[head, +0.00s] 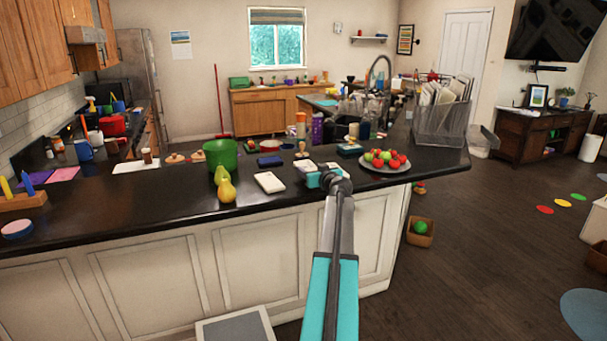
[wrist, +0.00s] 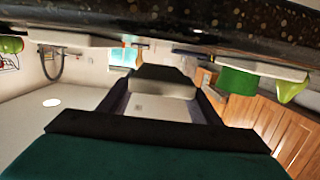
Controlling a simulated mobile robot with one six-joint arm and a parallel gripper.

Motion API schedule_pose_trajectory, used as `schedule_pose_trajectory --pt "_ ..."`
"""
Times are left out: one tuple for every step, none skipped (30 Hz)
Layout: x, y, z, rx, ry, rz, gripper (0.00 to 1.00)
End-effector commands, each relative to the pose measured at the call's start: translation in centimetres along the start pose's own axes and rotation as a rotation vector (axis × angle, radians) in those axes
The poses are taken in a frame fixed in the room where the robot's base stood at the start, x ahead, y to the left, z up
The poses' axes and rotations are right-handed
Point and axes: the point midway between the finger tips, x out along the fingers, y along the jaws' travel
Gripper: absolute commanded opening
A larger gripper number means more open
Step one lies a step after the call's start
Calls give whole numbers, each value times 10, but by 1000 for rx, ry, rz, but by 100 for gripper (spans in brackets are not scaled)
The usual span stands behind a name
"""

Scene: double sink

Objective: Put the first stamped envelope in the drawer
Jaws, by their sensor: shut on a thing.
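My gripper (head: 325,179) is over the front edge of the dark counter, just right of a flat white envelope-like block (head: 269,182). In the head view my gripper and arm largely hide the held piece. White pieces (head: 304,166) show just behind the gripper. I cannot tell which drawer is meant; no open drawer shows.
Pears (head: 227,190) and a green bucket (head: 221,156) stand to the left. A plate (head: 386,168) of red and green fruit is close on the right. A wire rack (head: 441,125) stands at the counter's right end. The left stretch of counter front is mostly clear.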

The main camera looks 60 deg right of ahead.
Motion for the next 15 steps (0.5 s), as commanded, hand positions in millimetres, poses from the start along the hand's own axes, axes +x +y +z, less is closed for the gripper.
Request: schedule_pose_trajectory --pt "2 -2 -1 0 0 0 36" --pt "3 -2 0 0 0 1 36" --pt "3 -3 0 0 0 1 36" --pt "3 -3 0 0 0 2 36" --pt "3 -3 0 0 0 2 36" --pt "3 -3 0 0 0 2 36" --pt "3 -3 0 0 1 2 36" --pt "3 -3 0 0 1 1 36" --pt "3 -3 0 0 1 1 36" --pt "3 -3 0 0 1 1 36" --pt "3 -3 0 0 1 1 36" --pt "3 -3 0 0 0 1 36" --pt "4 -4 0 0 0 1 36" --pt "5 -5 0 0 0 1 36" --pt "7 -6 -1 0 0 0 36"
